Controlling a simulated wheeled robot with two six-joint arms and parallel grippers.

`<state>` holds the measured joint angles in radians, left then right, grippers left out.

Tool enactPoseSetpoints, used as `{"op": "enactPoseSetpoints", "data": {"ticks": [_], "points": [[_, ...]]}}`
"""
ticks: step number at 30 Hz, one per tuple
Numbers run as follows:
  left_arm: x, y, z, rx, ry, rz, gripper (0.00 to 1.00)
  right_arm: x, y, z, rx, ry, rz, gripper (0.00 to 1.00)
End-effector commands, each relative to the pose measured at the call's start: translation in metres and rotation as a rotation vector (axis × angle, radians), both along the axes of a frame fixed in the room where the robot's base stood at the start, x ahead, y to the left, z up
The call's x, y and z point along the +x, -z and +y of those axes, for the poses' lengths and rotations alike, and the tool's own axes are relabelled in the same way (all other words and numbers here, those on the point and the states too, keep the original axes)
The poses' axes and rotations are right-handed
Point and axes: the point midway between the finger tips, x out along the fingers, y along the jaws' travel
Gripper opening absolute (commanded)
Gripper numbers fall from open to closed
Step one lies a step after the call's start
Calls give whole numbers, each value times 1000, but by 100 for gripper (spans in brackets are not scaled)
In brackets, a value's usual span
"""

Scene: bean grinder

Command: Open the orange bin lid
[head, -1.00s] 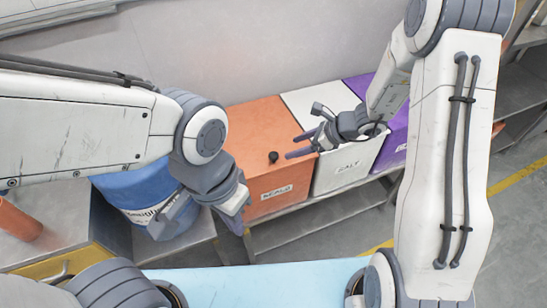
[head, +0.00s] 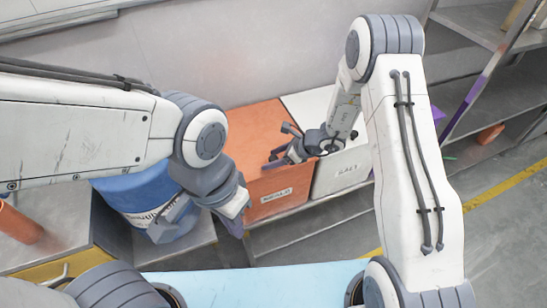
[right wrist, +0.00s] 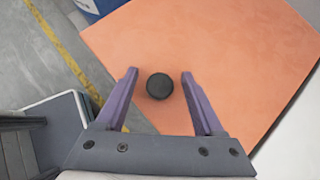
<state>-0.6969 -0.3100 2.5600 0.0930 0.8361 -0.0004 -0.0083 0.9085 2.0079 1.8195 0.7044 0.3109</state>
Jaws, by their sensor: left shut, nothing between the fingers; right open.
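The orange bin (head: 282,190) stands by the wall with its flat orange lid (head: 252,125) shut. The lid's round black knob (right wrist: 159,87) shows in the right wrist view, between the two purple fingers of my right gripper (right wrist: 160,73). In the head view the right gripper (head: 272,162) is over the lid's front right part and hides the knob. It is open, with a gap on each side of the knob. My left gripper (head: 237,222) is shut and empty, left of the orange bin and in front of the blue barrel.
A white bin (head: 343,174) adjoins the orange one on the right, partly behind my right arm. A blue barrel (head: 135,192) stands on the left. A metal shelf (head: 485,75) is at the right. A light blue surface (head: 250,283) lies in front.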

Motion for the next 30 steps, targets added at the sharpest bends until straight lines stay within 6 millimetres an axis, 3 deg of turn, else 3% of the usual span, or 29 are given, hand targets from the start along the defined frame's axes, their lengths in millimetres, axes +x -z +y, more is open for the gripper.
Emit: {"op": "enactPoseSetpoints", "data": {"ticks": [1, 6, 30], "points": [[0, 0, 0, 0, 0, 0, 0, 0, 0, 0, 0, 0, 0, 62], [0, 0, 0, 0, 0, 0, 0, 0, 0, 0, 0, 0, 0, 0], [0, 0, 0, 0, 0, 0, 0, 0, -1, 0, 0, 0, 0, 0]]}}
